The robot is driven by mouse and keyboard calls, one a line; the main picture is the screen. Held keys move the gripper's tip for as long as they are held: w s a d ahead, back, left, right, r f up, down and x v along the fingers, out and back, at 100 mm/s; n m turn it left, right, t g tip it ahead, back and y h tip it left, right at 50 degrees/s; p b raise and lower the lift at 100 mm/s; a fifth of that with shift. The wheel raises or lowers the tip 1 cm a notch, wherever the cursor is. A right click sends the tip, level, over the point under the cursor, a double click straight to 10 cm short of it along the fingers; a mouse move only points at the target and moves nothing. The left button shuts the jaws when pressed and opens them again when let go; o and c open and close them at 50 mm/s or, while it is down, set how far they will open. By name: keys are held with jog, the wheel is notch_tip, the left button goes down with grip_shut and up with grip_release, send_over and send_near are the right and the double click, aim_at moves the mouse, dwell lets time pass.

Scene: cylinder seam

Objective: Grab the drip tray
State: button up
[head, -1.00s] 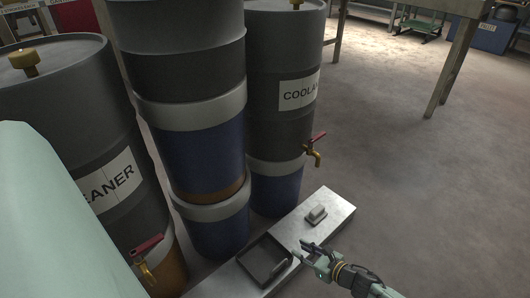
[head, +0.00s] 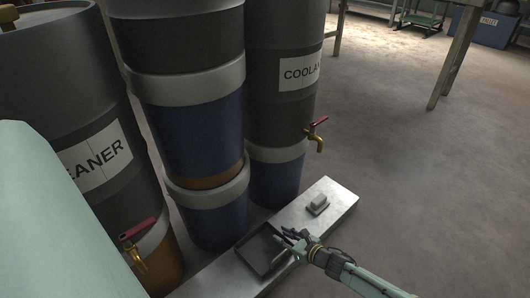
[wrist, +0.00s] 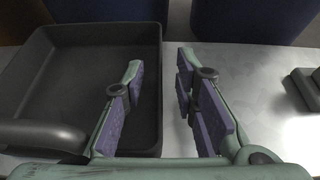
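The drip tray (head: 250,256) is a dark, shallow, square pan lying on a low metal bench in front of the drums. In the wrist view the tray (wrist: 30,65) fills the left side, with a thick rounded dark handle (wrist: 38,134) at its near edge. My gripper (head: 283,237) is over the tray's right part. In the wrist view my gripper (wrist: 160,85) is open and empty. Its left finger is over the tray's inside and its right finger is past the right wall, so that wall shows between them. I cannot tell whether either finger touches it.
The metal bench (head: 338,197) carries a small grey block (head: 318,204) to the right of the tray. Behind stand a cleaner drum (head: 60,100), a stacked drum (head: 190,110) and a coolant drum (head: 285,100) with a brass tap (head: 316,140). Open floor lies right.

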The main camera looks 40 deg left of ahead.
jog(key=shift+x, duration=0.75)
jog(key=shift+c, duration=0.2)
grip_shut()
